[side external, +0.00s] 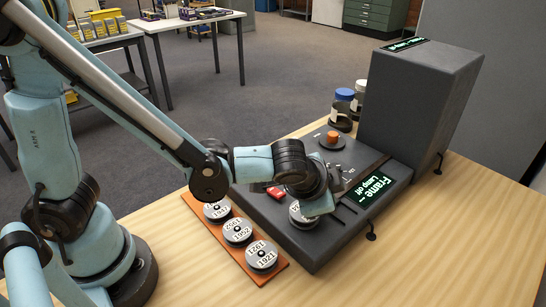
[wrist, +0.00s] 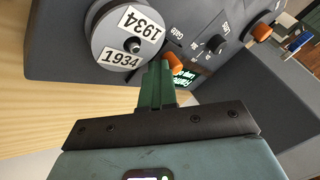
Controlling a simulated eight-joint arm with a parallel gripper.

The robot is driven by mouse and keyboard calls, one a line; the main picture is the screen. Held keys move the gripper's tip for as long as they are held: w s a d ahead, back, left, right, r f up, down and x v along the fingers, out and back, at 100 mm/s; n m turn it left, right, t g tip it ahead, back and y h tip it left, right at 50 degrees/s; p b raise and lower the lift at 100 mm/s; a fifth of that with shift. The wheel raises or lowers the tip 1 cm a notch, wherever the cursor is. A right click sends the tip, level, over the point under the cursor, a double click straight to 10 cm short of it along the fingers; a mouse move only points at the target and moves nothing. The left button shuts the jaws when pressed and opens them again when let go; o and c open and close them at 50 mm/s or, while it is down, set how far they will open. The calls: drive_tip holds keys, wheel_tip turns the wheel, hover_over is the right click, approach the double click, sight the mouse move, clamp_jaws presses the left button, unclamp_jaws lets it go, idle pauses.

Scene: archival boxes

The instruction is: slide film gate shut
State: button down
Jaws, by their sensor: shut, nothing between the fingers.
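The dark grey film viewer (side external: 325,238) stands on the wooden table. In the wrist view, an orange knob (wrist: 175,63) sits by the "Gate" lettering on its panel. My gripper (wrist: 156,66) has its green fingers together, just left of that knob in the picture; I cannot tell whether they touch it. A grey reel (wrist: 110,48) marked 1934 lies left of the fingers; it also shows in the side view (side external: 300,215). In the side view my wrist hides the gate area and the fingertips.
A lit screen (side external: 372,188) reads "Frame" and "Lamp off". Another orange knob (side external: 332,137) stands towards the back. A tall grey housing (side external: 420,95) rises behind, with jars (side external: 342,110) beside it. A brown rack (side external: 273,273) holds numbered reels in front. The right of the table is clear.

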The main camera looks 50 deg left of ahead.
sight(324, 233)
drive_tip(key=shift+s, duration=0.1)
drive_tip(key=shift+s+d, duration=0.2)
drive_tip(key=shift+d, duration=0.1)
drive_tip(key=s, duration=0.1)
drive_tip(key=d, duration=0.1)
drive_tip(key=s+d, duration=0.1)
drive_tip(key=shift+s+d+r, duration=0.25)
drive_tip(key=shift+s, duration=0.1)
drive_tip(key=v, duration=0.9)
drive_tip(key=shift+r, duration=0.15)
drive_tip(key=shift+a, duration=0.2)
drive_tip(key=a+n, duration=0.7)
drive_tip(key=a, duration=1.2)
drive_tip(key=shift+a+f+n+h, duration=0.25)
drive_tip(key=shift+f+n+h, duration=0.15)
